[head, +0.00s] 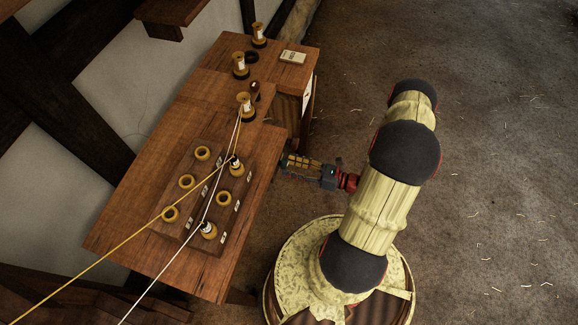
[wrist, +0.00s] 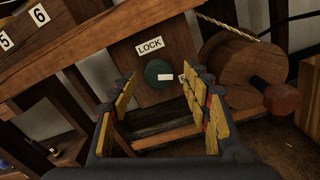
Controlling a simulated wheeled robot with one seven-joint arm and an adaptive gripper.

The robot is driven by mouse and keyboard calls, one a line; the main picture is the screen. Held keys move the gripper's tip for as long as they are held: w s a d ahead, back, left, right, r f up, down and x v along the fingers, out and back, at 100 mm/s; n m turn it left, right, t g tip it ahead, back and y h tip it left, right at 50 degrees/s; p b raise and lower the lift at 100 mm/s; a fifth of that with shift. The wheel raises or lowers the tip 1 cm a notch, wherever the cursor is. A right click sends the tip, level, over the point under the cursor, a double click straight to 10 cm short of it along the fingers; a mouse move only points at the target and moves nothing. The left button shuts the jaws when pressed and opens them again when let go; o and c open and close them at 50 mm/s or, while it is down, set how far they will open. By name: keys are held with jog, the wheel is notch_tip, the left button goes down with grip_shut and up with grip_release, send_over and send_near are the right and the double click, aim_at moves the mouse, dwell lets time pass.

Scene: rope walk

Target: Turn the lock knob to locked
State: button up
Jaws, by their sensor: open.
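The lock knob (wrist: 158,72) is a round dark green knob with a white bar mark lying about level across it, in the wrist view. It sits on a wooden panel under a white LOCK label (wrist: 150,46). A small white tag at its right is partly hidden by a finger. My gripper (wrist: 160,100) is open and empty, its yellow-padded fingers on either side of the knob in the picture, apart from it. In the head view my gripper (head: 290,162) is beside the table's right edge. The knob is hidden there.
A wooden table (head: 150,215) holds several yellow rings and spools, with a yellow and a white cord running across. A wooden drum (wrist: 235,65) with a reddish handle knob (wrist: 281,98) is right of the lock knob. The floor (head: 480,150) at right is clear except for straw bits.

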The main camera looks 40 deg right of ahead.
jog(key=shift+w+a, duration=0.5)
jog(key=shift+w, duration=0.05)
jog(key=shift+c, duration=1.2)
jog(key=c, duration=0.8)
jog(key=shift+c, duration=0.4)
